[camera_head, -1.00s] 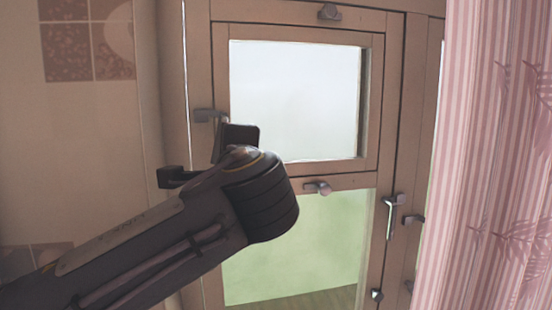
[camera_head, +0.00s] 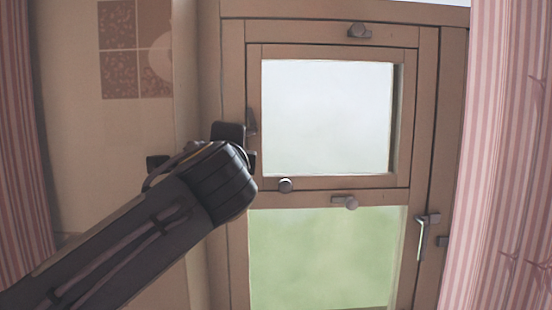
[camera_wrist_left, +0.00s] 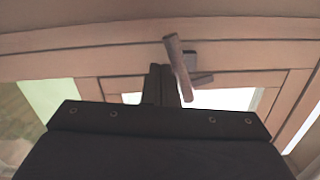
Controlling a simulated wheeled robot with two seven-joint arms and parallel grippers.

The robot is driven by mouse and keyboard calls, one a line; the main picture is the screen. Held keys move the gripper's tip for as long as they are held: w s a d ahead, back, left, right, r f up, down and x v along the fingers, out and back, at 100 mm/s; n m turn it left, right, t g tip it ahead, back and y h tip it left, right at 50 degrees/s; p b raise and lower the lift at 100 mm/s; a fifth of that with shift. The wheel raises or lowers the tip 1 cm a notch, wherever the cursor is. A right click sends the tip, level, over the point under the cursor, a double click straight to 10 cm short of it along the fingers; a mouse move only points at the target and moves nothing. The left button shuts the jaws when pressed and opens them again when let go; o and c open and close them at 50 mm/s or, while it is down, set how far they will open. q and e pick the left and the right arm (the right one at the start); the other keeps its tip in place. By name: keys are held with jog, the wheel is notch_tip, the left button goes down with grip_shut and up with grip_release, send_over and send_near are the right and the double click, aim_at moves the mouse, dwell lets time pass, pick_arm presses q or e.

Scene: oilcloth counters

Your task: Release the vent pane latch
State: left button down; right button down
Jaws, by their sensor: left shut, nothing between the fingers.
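The vent pane (camera_head: 325,115) is the upper small window with pale glass in a brown wooden frame, and it looks closed. Its latch (camera_head: 250,121) is a grey turning piece on the left edge of the frame, standing upright in the head view. In the left wrist view the latch (camera_wrist_left: 178,66) shows just beyond my fingertips, its bar crossing its mount. My left gripper (camera_wrist_left: 165,85) is shut and empty, very close to the latch; I cannot tell whether it touches. In the head view my left wrist hides most of the fingers. My right gripper is not in view.
A round knob (camera_head: 286,185) sits on the pane's lower rail. Other turn pieces are above the pane (camera_head: 359,31) and below it (camera_head: 345,201). A lever handle (camera_head: 424,230) is at the right. Pink striped curtains (camera_head: 505,150) hang on both sides. A tiled wall (camera_head: 120,150) is left.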

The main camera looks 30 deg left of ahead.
pick_arm(q)
jog(key=shift+s+a+r+m+p, duration=0.2)
jog(key=shift+r+m+p, duration=0.25)
jog(key=shift+m, duration=0.3)
jog(key=shift+s+a+r+m+p, duration=0.1)
jog(key=shift+a+r+m+p, duration=0.3)
jog(key=shift+m, duration=0.35)
jog(key=shift+d+f, duration=0.1)
jog(key=shift+d, duration=0.05)
notch_tip(320, 180, down, 5)
jog(key=b, duration=0.5)
jog(key=v, duration=1)
jog(key=shift+s+r+b, duration=0.25)
jog(key=shift+s+b, duration=0.15)
